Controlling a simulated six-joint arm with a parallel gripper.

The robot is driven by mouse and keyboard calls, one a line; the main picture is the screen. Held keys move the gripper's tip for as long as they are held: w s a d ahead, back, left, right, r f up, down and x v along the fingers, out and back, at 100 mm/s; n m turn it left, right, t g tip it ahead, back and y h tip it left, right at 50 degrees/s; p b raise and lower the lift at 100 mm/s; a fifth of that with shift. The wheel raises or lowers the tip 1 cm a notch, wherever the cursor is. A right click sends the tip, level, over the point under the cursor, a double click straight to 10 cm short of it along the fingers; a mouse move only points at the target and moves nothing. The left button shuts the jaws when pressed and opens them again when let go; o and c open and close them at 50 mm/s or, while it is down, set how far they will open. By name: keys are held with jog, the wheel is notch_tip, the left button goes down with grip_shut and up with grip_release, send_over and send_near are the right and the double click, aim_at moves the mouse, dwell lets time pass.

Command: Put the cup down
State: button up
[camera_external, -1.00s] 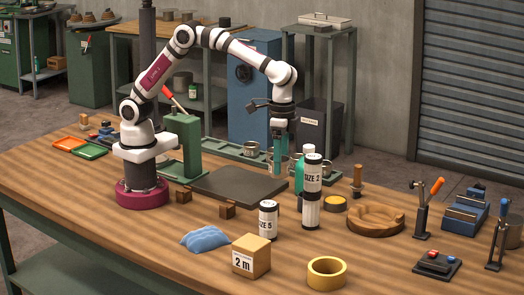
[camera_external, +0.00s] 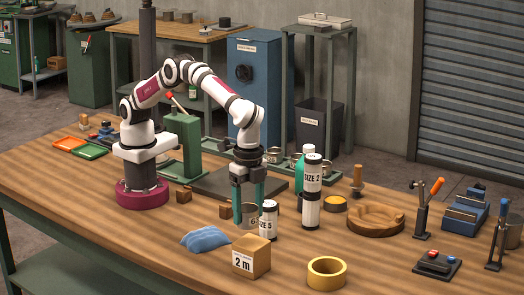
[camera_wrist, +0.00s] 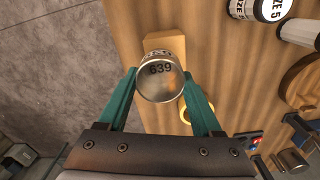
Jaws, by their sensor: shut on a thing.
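A small metal cup (camera_external: 248,211) hangs between the teal fingers of my gripper (camera_external: 249,222), left of the SIZE 5 canister (camera_external: 268,220) and near the 2 m box (camera_external: 251,257). In the wrist view the cup (camera_wrist: 160,85) shows its open mouth and the number 639. The two fingertips (camera_wrist: 160,72) grip it from opposite sides. Its height above the table is hard to tell.
The box (camera_wrist: 168,42) appears just beyond the cup in the wrist view. A blue cloth (camera_external: 205,239) lies to the left, a yellow tape roll (camera_external: 327,272) to the right. The SIZE 2 canister stack (camera_external: 312,192) stands farther right. Bare table (camera_external: 150,235) lies at left.

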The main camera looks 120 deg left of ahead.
aim_at(252, 226)
jog(key=shift+w+a+f, duration=0.1)
jog(key=shift+f, duration=0.65)
jog(key=shift+w+a+f, duration=0.15)
jog(key=shift+f, duration=0.65)
jog(key=shift+w+a+f, duration=0.1)
jog(key=shift+f, duration=0.65)
jog(key=o, duration=1.3)
jog(key=shift+f, duration=0.1)
jog(key=shift+o, duration=0.2)
